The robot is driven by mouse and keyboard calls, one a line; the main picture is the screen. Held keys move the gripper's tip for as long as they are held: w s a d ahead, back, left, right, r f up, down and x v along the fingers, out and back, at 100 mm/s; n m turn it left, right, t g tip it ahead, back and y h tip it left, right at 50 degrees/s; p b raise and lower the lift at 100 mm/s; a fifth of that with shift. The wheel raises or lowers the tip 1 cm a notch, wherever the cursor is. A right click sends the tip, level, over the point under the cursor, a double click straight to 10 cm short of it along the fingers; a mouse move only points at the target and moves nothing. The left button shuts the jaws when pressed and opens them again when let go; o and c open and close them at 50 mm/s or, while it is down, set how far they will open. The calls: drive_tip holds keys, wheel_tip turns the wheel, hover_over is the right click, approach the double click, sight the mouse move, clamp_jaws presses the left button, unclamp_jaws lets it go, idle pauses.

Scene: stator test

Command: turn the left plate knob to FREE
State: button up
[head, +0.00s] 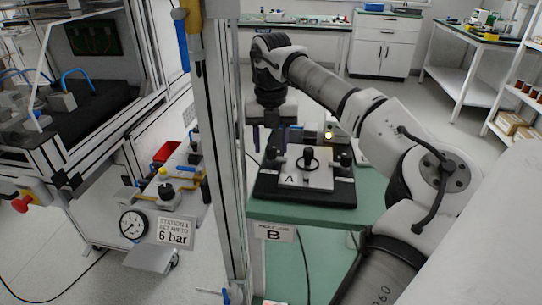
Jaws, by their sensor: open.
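A white plate (318,178) marked A lies on a black base (262,190) on the green table. A dark ring-shaped part (309,159) stands at the middle of the plate. The left plate knob (279,153) is small and black, at the plate's left side; its pointer and any FREE label are too small to read. A similar right knob (345,159) is at the plate's right side. My gripper (272,142) points down, open and empty, behind and slightly left of the left knob in this view. It appears apart from the knob, but its height is unclear.
The green table (285,212) bears a sign (274,233) reading B on its front edge. A metal frame post (222,150) stands just left of it. A pressure gauge (133,225) and "6 bar" sign (175,232) are further left. Small equipment (337,128) sits behind the plate.

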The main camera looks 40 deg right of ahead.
drive_tip(key=shift+f, duration=0.45)
drive_tip(key=c, duration=1)
